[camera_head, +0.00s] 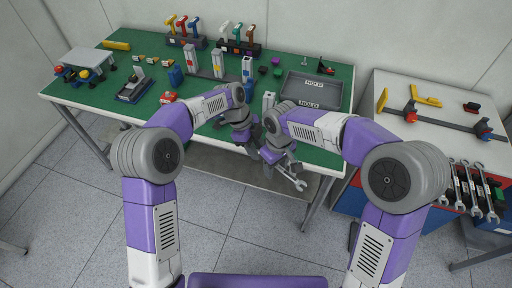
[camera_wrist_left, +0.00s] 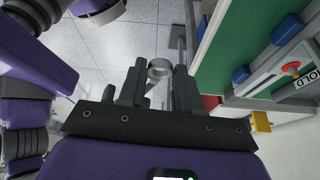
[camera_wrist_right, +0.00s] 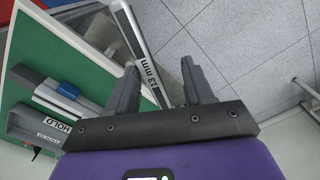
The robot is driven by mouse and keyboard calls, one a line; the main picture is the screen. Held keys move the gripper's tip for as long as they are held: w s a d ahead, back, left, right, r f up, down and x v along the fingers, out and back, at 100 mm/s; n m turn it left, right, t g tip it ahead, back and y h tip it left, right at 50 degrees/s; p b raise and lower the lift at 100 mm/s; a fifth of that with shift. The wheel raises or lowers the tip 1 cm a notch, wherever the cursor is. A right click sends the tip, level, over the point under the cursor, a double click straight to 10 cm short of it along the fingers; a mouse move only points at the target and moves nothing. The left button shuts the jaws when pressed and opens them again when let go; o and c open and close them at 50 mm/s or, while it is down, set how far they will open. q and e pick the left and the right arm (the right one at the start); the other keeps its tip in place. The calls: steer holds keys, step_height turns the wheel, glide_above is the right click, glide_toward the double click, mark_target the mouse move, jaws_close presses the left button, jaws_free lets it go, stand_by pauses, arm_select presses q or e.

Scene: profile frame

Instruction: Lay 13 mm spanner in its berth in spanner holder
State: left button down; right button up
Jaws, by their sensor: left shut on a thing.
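The 13 mm spanner (camera_head: 292,179) is a silver wrench beyond the table's front edge, above the floor. Its label "13 mm" reads on the shaft in the right wrist view (camera_wrist_right: 147,68). My left gripper (camera_head: 250,147) is shut on the spanner; a ring end shows between its fingers in the left wrist view (camera_wrist_left: 159,68). My right gripper (camera_head: 281,168) is open, its fingers spread on either side of the spanner's shaft. The spanner holder (camera_head: 462,207) is at the front of the right-hand cart, with several spanners upright in it; which berth is free cannot be told.
The green table (camera_head: 145,60) carries tool racks, blocks and a grey HOLD tray (camera_head: 312,90). The white-topped cart (camera_head: 440,145) stands at right with yellow parts and a dark rail (camera_head: 440,122). Open floor lies in front of the table.

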step_height(320, 180, up, 12)
steer(key=s+a+f+m+g+y, duration=0.1)
steer(key=s+f+g, duration=0.1)
steer(key=s+f, duration=0.5)
steer(key=s+a+f+m+g+y, duration=0.15)
steer(key=s+f, duration=0.25)
steer(key=f, duration=0.7)
steer(key=s+a+f+m+g+y, duration=0.1)
steer(key=s+f+g, duration=0.3)
steer(key=f, duration=0.5)
steer(key=s+d+f+m+t, duration=0.2)
steer(key=d+f+m+t, duration=0.5)
steer(key=f, duration=0.5)
steer(key=shift+s+d+t+y, duration=0.35)
steer(key=shift+s+d+t, duration=0.1)
steer(key=shift+d, duration=0.35)
